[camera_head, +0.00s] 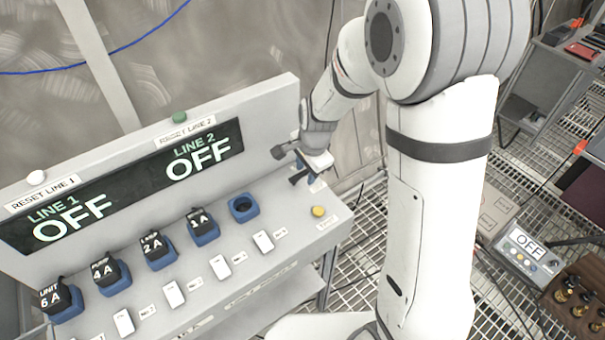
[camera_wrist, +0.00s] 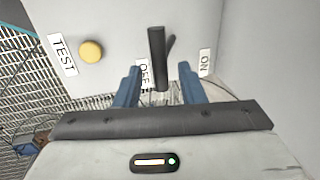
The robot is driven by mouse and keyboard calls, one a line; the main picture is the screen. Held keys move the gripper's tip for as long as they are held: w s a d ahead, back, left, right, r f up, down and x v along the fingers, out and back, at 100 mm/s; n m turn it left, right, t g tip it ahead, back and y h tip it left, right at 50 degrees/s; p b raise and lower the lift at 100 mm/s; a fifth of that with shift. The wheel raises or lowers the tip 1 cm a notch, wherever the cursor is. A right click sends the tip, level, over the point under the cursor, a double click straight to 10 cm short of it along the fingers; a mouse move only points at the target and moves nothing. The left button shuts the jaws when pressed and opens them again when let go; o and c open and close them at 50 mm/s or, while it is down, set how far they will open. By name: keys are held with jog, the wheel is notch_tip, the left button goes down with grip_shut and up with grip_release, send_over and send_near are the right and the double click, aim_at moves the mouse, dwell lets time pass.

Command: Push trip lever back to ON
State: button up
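The trip lever (camera_wrist: 157,55) is a black cylindrical handle in the wrist view. It stands between the OFF label (camera_wrist: 144,72) and the ON label (camera_wrist: 205,62), nearer OFF. My gripper (camera_wrist: 158,70) has its two blue fingers apart, one on each side of the lever, with visible gaps to both. My gripper also shows in the head view (camera_head: 304,174), low over the right end of the console, where I cannot make out the lever behind it. The lever's base is partly hidden.
A yellow TEST button (camera_wrist: 91,51) sits left of the lever in the wrist view. The console (camera_head: 285,245) holds a row of labelled blue-based plug units, an empty blue socket (camera_head: 243,208) and white switches. Its upright panel (camera_head: 130,180) shows LINE 1 OFF and LINE 2 OFF.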

jog(key=shift+w+a+f, duration=0.1)
jog(key=shift+w+f, duration=0.05)
jog(key=shift+f, duration=0.65)
jog(key=shift+w+a+f, duration=0.1)
jog(key=shift+f, duration=0.7)
grip_shut()
